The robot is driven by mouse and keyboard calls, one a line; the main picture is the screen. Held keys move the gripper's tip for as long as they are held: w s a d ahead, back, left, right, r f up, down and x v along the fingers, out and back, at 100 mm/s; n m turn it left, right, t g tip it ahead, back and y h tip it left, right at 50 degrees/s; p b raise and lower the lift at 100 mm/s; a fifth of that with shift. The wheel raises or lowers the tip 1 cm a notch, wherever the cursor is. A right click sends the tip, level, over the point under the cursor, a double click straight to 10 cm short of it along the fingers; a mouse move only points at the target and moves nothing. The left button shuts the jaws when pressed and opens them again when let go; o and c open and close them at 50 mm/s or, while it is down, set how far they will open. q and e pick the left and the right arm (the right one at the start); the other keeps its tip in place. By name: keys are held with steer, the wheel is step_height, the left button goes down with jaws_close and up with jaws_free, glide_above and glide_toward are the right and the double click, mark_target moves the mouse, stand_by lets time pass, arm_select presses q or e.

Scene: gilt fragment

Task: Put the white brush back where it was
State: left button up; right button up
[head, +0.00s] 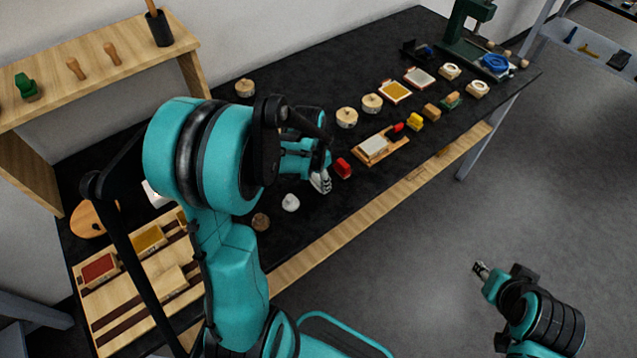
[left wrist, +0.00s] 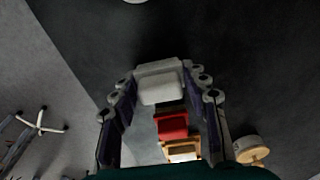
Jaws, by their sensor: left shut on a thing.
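The white brush (left wrist: 160,88) shows as a pale block between the fingertips of my left gripper (left wrist: 168,84) in the left wrist view. In the head view my left gripper (head: 320,182) is over the near part of the black bench, shut on it, with the brush mostly hidden by the fingers. A red block (head: 343,168) is just right of the gripper; it also shows in the left wrist view (left wrist: 172,125). My right gripper (head: 481,269) is away from the bench, over the floor; its fingers are too small to read.
A wooden tray with a pale slab (head: 373,146) is to the right, then a row of small red, yellow, tan and green blocks (head: 415,122). Round wooden pieces (head: 347,117) stand behind. Dark bench surface is clear between them.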

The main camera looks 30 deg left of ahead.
arm_select(q)
steer(key=shift+f, duration=0.5)
steer(key=shift+r, duration=0.1)
steer(key=shift+f, duration=0.2)
steer(key=o, duration=1.2)
steer(key=shift+r, duration=0.1)
